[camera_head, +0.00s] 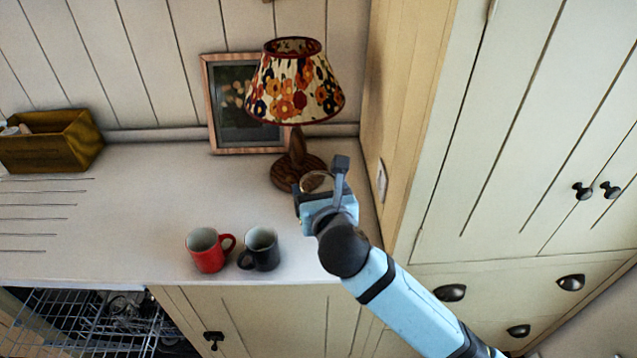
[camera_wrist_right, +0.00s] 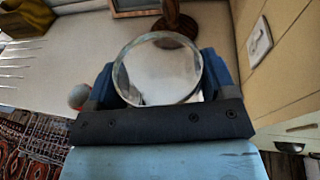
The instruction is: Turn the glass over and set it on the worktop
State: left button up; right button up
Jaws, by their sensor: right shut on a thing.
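The clear glass (camera_wrist_right: 157,68) is in my right gripper, its round rim facing the right wrist camera. In the head view the glass (camera_head: 316,181) shows only as a pale round edge between the fingers. My right gripper (camera_head: 320,180) is shut on it, above the right part of the pale worktop (camera_head: 120,215), in front of the lamp base. The gap between glass and worktop cannot be judged. The gripper's blue fingers flank the glass in the wrist view (camera_wrist_right: 160,78). My left gripper is in neither view.
A floral-shaded lamp (camera_head: 296,85) and a framed picture (camera_head: 228,108) stand behind the gripper. A red mug (camera_head: 207,252) and a black mug (camera_head: 262,250) stand near the front edge. A tall cupboard wall (camera_head: 405,110) closes the right side. The worktop's left-middle is clear.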

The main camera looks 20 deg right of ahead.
jog(key=a+p+v, duration=0.1)
jog(key=v, duration=0.5)
jog(key=a+r+p+v, duration=0.1)
jog(key=p+v, duration=0.1)
jog(key=v, duration=0.5)
jog(key=shift+w+a+r, duration=0.2)
jog(key=shift+r, duration=0.15)
jog(key=n, duration=0.3)
jog(key=n+h, duration=0.1)
jog(key=n, duration=0.1)
jog(key=shift+n+h, duration=0.3)
jog(key=shift+n, duration=0.1)
